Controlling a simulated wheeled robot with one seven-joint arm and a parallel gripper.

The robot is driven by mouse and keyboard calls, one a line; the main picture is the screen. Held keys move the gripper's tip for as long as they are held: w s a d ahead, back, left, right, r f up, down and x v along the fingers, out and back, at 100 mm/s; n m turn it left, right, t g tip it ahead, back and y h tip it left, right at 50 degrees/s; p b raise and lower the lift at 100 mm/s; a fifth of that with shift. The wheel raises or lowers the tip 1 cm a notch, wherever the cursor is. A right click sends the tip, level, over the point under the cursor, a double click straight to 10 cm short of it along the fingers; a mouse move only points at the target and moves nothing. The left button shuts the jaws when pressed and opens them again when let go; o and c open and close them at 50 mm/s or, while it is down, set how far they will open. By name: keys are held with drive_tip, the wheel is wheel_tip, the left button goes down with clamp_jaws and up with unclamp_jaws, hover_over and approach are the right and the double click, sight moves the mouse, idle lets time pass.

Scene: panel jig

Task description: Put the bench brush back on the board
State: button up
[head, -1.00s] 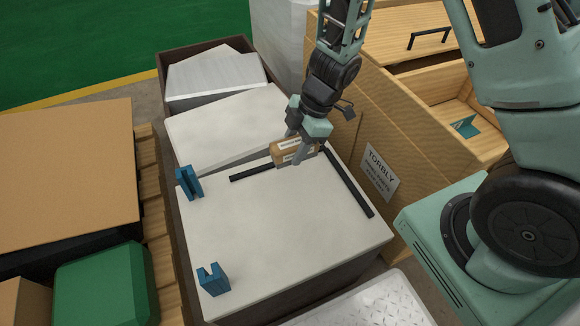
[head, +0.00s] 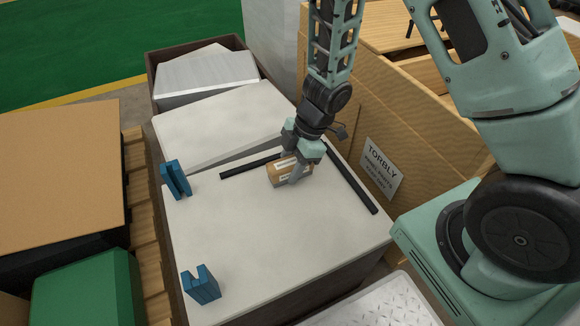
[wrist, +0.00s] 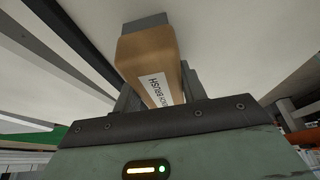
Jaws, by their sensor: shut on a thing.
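The bench brush (head: 284,175) is a tan block with a white label. My gripper (head: 296,174) is shut on it and points down at the far right part of the white board (head: 245,235). The brush is at or just above the board's surface; I cannot tell whether it touches. In the wrist view the brush (wrist: 148,62) sits between the fingers, with part of its label reading "BRUSH" and a grey end beyond. Its underside is hidden.
Black strips lie along the board's far edge (head: 240,170) and right edge (head: 350,180). Two blue slotted blocks stand at its left (head: 175,180) and front left (head: 201,285). A wooden crate (head: 375,140) labelled TORBLY stands close on the right. The board's middle is clear.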

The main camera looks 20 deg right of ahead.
drive_tip(key=shift+f, duration=0.2)
drive_tip(key=o, duration=1.1)
